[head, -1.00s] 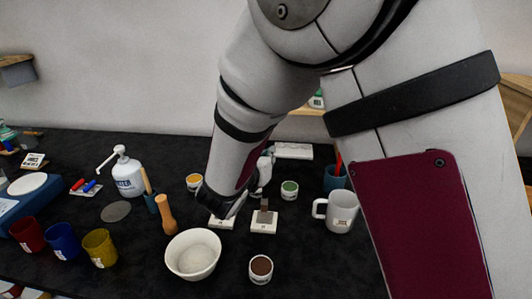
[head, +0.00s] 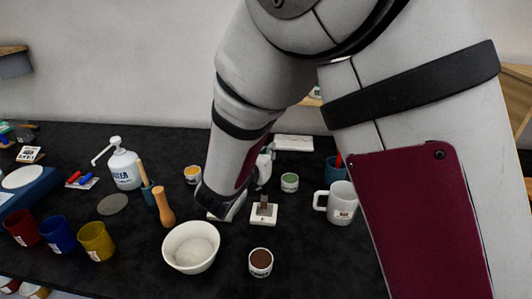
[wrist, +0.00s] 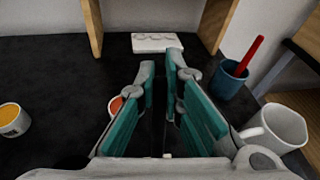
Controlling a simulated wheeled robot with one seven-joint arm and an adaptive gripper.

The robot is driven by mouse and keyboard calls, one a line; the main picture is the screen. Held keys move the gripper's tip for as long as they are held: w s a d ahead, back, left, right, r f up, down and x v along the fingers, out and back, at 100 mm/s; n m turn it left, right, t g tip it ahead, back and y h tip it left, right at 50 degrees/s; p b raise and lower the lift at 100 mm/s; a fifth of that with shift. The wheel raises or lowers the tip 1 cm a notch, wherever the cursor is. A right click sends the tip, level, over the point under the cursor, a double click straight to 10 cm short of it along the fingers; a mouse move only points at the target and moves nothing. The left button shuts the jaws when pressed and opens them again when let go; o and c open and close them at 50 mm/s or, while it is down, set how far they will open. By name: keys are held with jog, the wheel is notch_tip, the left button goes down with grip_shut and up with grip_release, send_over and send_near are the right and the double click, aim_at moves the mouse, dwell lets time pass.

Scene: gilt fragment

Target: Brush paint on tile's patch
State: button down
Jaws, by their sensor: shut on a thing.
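My gripper (head: 264,167) is largely hidden behind my forearm in the head view. In the wrist view its teal-padded fingers (wrist: 161,72) are shut on a thin dark thing, apparently the brush, mostly hidden between them. In the head view a grey-brown upright piece, likely the brush's lower end (head: 264,200), is above or on a white square tile (head: 257,220). I cannot tell whether it touches; the tile's patch is not clearly seen. A second pale tile is partly hidden by my wrist. Paint pots stand around: yellow (head: 193,175), green (head: 289,183) and brown (head: 261,262).
A white bowl (head: 191,248) and a wooden-handled tool (head: 164,208) stand left of the tile. A white mug (head: 343,203) and a blue cup with a red stick (wrist: 231,78) stand right. The dark table's front right is clear.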

jog(key=shift+f+b, duration=0.7)
jog(key=shift+f, duration=0.25)
